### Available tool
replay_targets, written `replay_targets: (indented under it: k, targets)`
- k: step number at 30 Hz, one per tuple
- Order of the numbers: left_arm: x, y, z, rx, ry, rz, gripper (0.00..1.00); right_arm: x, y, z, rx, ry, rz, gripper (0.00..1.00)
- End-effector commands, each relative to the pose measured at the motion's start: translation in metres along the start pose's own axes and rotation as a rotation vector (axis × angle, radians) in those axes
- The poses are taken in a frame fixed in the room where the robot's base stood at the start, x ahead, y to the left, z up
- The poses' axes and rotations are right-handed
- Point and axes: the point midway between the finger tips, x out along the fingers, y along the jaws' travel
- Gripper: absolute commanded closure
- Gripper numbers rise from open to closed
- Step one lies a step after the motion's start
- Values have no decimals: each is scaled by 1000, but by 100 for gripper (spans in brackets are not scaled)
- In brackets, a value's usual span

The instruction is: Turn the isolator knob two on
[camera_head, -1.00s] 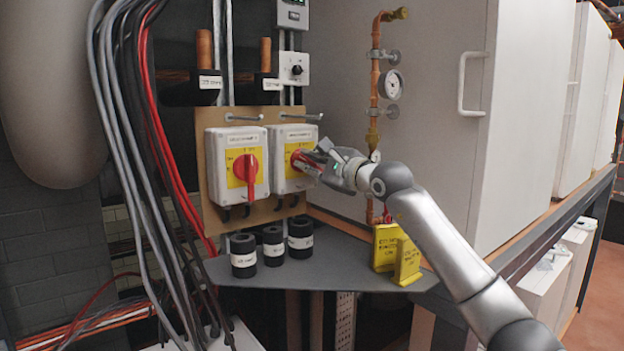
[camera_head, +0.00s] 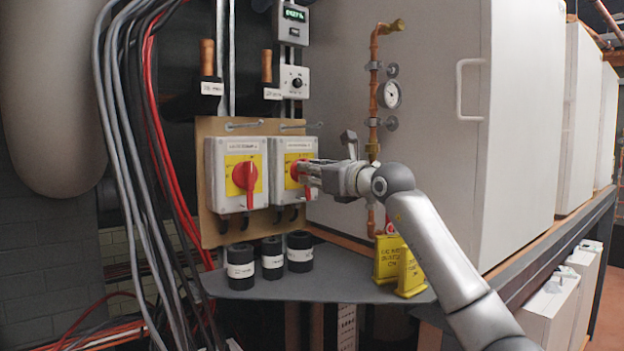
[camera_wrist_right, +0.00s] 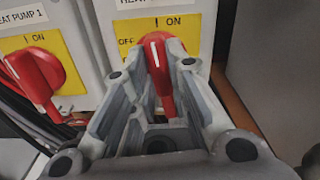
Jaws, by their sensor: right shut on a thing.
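Two grey isolator boxes with yellow plates hang side by side on a brown board. The right isolator box (camera_head: 281,146) has a red knob (camera_wrist_right: 158,66). In the right wrist view that knob stands nearly upright, its white line at the top close to the "I ON" mark. My right gripper (camera_head: 307,177) is shut on this knob, with a finger on either side of it (camera_wrist_right: 161,90). The fingers hide part of the knob in the head view. The left isolator's red knob (camera_head: 247,178) is free and is labelled heat pump 1. My left gripper is not in view.
Below the boxes is a grey shelf (camera_head: 330,286) with several black cylinders (camera_head: 272,258) and yellow signs (camera_head: 388,258). A copper pipe with a gauge (camera_head: 389,94) and a large white cabinet (camera_head: 430,130) stand to the right. Cables (camera_head: 120,120) hang at the left.

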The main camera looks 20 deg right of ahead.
Motion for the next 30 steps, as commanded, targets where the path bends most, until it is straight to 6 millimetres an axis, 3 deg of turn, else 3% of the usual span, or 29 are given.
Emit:
replay_targets:
  k: [10,25,26,30]
  targets:
    - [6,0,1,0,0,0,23,0,0,-2,126,4,0,100]
    - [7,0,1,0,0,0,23,0,0,-1,148,4,1,100]
    - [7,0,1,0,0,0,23,0,0,-1,148,4,1,82]
    - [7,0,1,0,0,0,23,0,0,-1,146,3,1,64]
